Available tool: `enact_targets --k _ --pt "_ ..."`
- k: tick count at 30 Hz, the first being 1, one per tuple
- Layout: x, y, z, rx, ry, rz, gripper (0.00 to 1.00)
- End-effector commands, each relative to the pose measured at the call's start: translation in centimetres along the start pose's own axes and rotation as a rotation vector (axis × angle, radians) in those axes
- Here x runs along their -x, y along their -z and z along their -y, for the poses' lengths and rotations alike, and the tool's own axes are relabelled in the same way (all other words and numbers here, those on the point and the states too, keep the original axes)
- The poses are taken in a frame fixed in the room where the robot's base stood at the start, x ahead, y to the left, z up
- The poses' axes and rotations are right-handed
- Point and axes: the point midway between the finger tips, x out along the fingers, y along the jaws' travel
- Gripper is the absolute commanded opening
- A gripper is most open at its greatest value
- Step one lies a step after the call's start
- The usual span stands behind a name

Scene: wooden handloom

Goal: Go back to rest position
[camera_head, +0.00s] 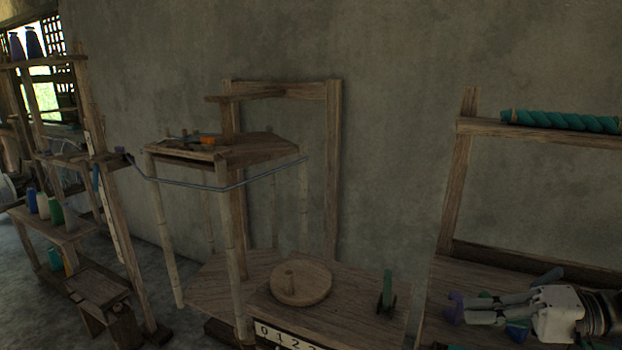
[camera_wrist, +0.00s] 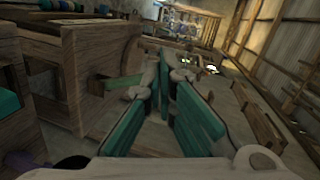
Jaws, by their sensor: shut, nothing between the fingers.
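My gripper (camera_head: 474,308) shows at the lower right of the head view, pointing left in front of a wooden frame with a shelf. Its white body and grey finger links are visible, with teal pads partly seen. In the wrist view my gripper (camera_wrist: 166,84) reaches forward from the bottom centre. Its two teal-padded fingers converge toward the tips, and I see nothing held between them.
A teal twisted roll (camera_head: 560,121) lies on the right frame's upper bar. Spools (camera_head: 43,205) stand on the left rack.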

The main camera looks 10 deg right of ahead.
Motion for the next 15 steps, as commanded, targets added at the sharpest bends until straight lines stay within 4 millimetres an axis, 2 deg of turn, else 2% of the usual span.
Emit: enact_targets --k 1,6,10,15 --pt "-1.3 -0.8 1.1 -0.003 -0.049 0.068 0.0" --pt "-4.9 -4.5 3.8 -0.028 -0.273 0.287 0.0" --pt "-6.4 -7.5 5.5 -0.019 -0.463 0.401 0.0" --pt "-7.2 -10.8 7.3 0.035 -0.711 0.474 0.0"
